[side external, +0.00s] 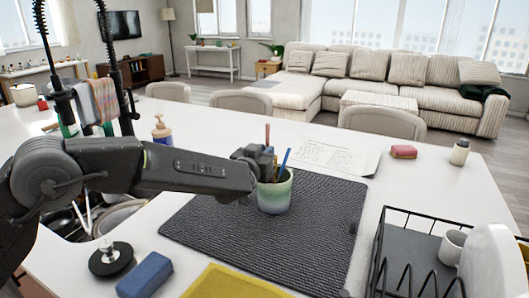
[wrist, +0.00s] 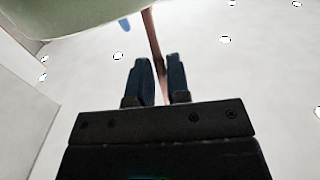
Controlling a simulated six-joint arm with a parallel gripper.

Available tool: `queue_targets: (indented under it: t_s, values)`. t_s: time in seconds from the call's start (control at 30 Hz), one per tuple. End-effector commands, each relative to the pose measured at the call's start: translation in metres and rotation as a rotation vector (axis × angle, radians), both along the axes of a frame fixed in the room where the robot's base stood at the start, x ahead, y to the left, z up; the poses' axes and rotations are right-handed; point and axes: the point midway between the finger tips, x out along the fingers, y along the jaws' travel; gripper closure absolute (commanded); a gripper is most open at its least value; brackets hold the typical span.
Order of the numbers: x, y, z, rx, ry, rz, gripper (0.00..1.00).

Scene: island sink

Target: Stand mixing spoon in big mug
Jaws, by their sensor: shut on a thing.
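The big mug (side external: 275,195), pale green and white, stands upright on the dark mat. My gripper (side external: 265,163) is at its rim in the side view. It is shut on a thin reddish-brown stick, the mixing spoon (side external: 267,134), which stands nearly upright above the fingers. In the wrist view the spoon (wrist: 153,40) runs between the two fingers (wrist: 162,82) and up across the edge of the pale mug (wrist: 70,12). The spoon's lower end is hidden, so I cannot tell how deep it reaches. A blue utensil (side external: 286,158) leans in the mug.
The dark mat (side external: 325,205) is clear around the mug. A black wire rack (side external: 408,255) with a white cup (side external: 452,247) stands at right front. A blue sponge (side external: 145,275) and yellow cloth (side external: 230,284) lie in front. Paper (side external: 330,152) lies behind; a soap bottle (side external: 161,130) stands at left.

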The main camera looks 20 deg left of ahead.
Motion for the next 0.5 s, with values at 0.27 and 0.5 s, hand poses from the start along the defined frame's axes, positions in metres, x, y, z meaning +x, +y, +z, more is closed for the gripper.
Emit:
queue_targets:
  t_s: [0.27,0.5]
  values:
    - [0.0000,-0.0001,-0.0002,0.000,0.001,0.000,0.63]
    - [0.0000,-0.0001,-0.0002,0.000,0.001,0.000,0.53]
